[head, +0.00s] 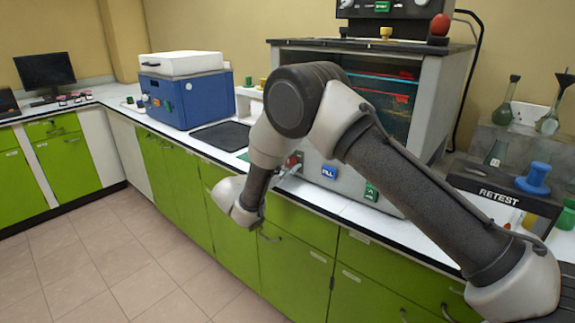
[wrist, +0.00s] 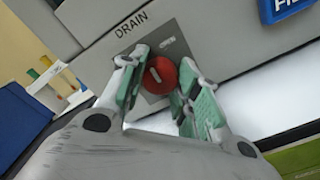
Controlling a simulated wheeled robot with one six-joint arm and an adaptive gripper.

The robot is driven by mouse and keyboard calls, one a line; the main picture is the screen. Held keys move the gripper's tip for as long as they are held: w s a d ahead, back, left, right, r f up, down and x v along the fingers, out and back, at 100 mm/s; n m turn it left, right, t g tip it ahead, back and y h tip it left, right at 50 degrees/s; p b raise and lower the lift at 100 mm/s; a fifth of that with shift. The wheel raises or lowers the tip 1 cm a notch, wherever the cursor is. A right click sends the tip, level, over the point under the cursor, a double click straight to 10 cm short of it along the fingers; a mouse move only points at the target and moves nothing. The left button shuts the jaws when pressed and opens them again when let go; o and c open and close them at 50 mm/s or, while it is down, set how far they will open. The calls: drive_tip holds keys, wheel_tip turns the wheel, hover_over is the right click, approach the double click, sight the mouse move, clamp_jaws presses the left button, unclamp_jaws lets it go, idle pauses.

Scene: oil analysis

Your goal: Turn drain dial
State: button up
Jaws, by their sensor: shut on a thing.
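The drain dial (wrist: 161,75) is a round red knob with a pale mark, on a grey plate under the word DRAIN in the wrist view. My gripper (wrist: 162,84) has its green-padded fingers on either side of the dial and is shut on it. In the head view the dial's red shows small at the machine's lower front (head: 293,160), partly behind my arm. My gripper's fingers are hard to make out there.
A blue FILL button (head: 329,171) and a green button (head: 371,192) are to the right on the same panel. A blue machine (head: 188,97) with a white lid stands on the counter at left. Green cabinets (head: 292,225) line the counter front. The tiled floor is clear.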

drive_tip(key=n, duration=0.4)
drive_tip(key=shift+n, duration=0.4)
drive_tip(key=n, duration=0.4)
drive_tip(key=shift+f+n, duration=0.1)
drive_tip(key=shift+n, duration=0.2)
drive_tip(key=o, duration=1)
drive_tip(key=v, duration=1.2)
drive_tip(key=shift+a, duration=0.1)
